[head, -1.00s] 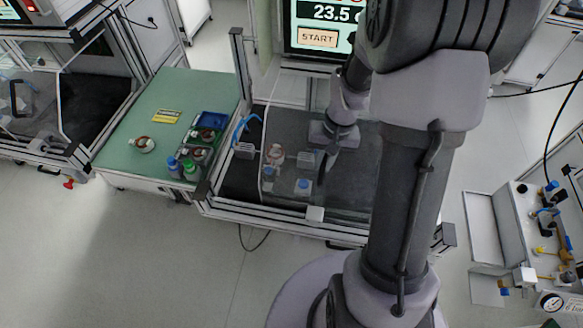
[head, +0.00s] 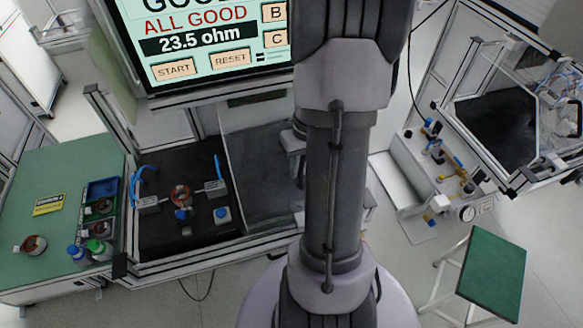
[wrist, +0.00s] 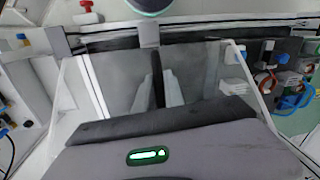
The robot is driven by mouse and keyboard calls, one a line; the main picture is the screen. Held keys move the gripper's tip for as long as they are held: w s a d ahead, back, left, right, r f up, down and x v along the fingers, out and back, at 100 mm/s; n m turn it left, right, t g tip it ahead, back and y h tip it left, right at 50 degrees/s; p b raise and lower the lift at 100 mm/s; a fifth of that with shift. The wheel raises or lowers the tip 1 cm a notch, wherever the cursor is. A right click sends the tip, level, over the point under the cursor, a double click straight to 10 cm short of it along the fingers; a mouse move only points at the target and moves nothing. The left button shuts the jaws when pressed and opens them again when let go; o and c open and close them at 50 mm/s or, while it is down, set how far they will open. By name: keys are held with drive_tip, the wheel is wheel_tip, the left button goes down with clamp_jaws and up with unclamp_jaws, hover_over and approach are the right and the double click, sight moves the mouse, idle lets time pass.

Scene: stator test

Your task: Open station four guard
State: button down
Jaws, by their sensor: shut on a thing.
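The station guard (head: 262,165) is a clear, greyish panel over the right part of the station bed in the head view. The left part of the black bed (head: 165,238) shows uncovered. A copper-coloured stator (head: 180,194) sits there between two blue-handled clamps, with two blue-topped blocks in front. In the wrist view, my gripper (wrist: 158,88) has its two pale fingers closed around a dark upright bar, apparently the guard's handle (wrist: 157,68). The clear guard panel (wrist: 205,75) spreads around the fingers. In the head view my arm hides the fingers and the handle.
A screen (head: 205,45) behind the station reads "ALL GOOD" and "23.5 ohm". A green side table (head: 60,165) with stators, bottles and a blue tray adjoins on the left. A pneumatic bench (head: 425,185) and a green stool (head: 492,278) stand at right.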

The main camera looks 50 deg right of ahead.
drive_tip(key=c, duration=1.7)
unclamp_jaws()
drive_tip(key=r+p, duration=0.1)
drive_tip(key=r, duration=0.4)
drive_tip(key=d+r+p, duration=0.1)
drive_tip(key=r+p, duration=0.1)
drive_tip(key=r, duration=0.4)
drive_tip(key=s+d+r+p, duration=0.1)
drive_tip(key=r, duration=0.5)
drive_tip(key=shift+r, duration=0.1)
